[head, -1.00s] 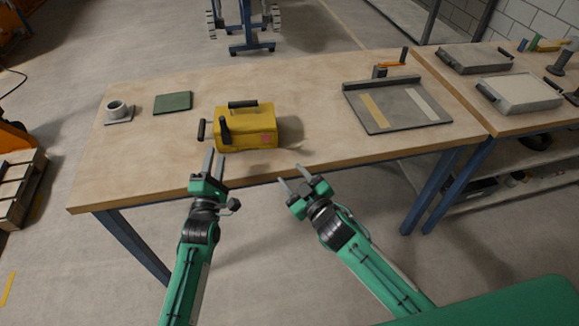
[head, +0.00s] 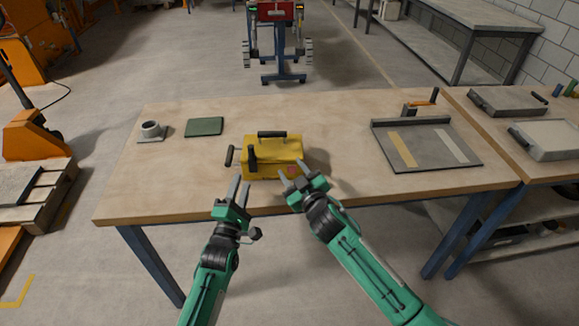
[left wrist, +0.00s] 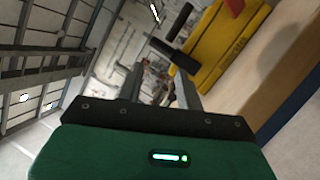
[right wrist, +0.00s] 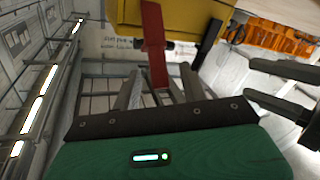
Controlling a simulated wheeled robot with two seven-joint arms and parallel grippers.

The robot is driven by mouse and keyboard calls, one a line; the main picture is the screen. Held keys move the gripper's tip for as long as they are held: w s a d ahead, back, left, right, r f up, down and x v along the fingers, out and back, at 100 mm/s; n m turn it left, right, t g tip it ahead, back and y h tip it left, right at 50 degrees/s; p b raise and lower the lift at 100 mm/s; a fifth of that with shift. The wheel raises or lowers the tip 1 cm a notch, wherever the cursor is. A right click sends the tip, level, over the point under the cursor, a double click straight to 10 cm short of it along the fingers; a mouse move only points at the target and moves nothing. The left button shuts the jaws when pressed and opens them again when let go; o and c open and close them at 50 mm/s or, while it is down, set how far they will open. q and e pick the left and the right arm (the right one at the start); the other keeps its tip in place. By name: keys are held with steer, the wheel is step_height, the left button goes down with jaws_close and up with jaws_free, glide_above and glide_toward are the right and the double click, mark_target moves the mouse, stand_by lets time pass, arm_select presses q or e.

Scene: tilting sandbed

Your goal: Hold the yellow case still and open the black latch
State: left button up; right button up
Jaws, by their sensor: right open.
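The yellow case (head: 275,153) stands upright near the table's front edge; it also shows in the left wrist view (left wrist: 212,48) and the right wrist view (right wrist: 182,16). It has a black handle on top (head: 272,134), a black upright bar (head: 252,157) at its front left and a black grip (head: 229,156) off its left side. I cannot tell which is the latch. A red part (right wrist: 154,48) hangs at its front. My left gripper (head: 239,185) is open and empty, in front of the left end. My right gripper (head: 290,171) is open, close before the right front; contact is unclear.
The wooden table (head: 340,125) has clear room right of the case. A grey tray board (head: 425,150) with a crank lies at the right.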

steer(key=shift+x, duration=1.1)
